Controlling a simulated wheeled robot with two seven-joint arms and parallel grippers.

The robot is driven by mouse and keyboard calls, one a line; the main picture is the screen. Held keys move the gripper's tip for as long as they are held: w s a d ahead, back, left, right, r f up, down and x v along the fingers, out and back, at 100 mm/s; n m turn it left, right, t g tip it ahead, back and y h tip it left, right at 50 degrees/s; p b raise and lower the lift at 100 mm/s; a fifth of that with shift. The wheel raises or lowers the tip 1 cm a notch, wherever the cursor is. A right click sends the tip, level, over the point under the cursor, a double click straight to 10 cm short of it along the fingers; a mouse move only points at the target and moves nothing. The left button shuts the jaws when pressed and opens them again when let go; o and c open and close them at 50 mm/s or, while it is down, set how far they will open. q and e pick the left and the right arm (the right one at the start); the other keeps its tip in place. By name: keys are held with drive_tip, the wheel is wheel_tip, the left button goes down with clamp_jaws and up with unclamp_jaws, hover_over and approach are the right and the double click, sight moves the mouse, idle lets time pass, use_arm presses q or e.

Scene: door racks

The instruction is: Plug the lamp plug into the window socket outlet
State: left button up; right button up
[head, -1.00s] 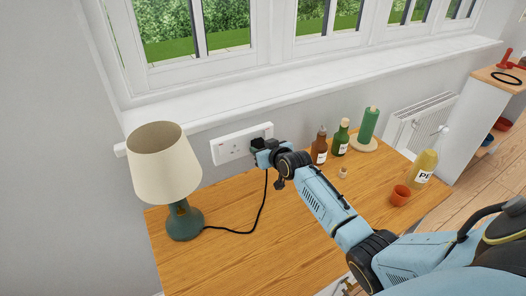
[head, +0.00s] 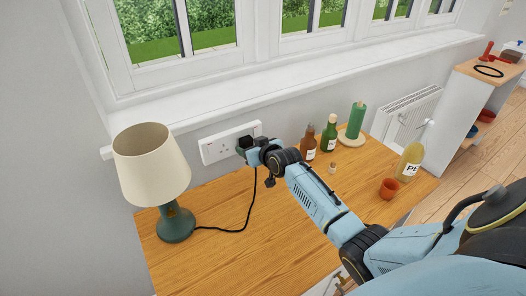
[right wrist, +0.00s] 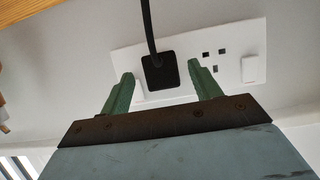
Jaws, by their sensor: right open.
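The black lamp plug (right wrist: 160,71) sits against the white window socket outlet (head: 219,147), over one of its two socket positions. Its cable runs to the green-based lamp with a cream shade (head: 152,167) at the table's left. The other socket's holes and switch show uncovered in the right wrist view (right wrist: 228,66). My right gripper (right wrist: 160,70) is open, its green fingers on either side of the plug with gaps. In the head view, the right gripper (head: 250,149) partly hides the plug. How deep the plug is seated I cannot tell. My left gripper is not in view.
The wooden table (head: 215,260) has clear room in front of the lamp. A brown bottle (head: 309,145), a green bottle (head: 329,134), a green roll (head: 356,121), an orange cup (head: 388,189) and a yellow bottle (head: 409,162) stand to the right. The window sill (head: 290,94) overhangs the outlet.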

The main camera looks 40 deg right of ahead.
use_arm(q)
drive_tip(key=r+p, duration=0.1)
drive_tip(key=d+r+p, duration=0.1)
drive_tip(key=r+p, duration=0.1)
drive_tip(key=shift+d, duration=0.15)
use_arm(e)
drive_tip(key=v, duration=1.2)
drive_tip(key=shift+s+a, duration=0.15)
drive_tip(key=shift+s, duration=0.05)
drive_tip(key=shift+r, duration=0.1)
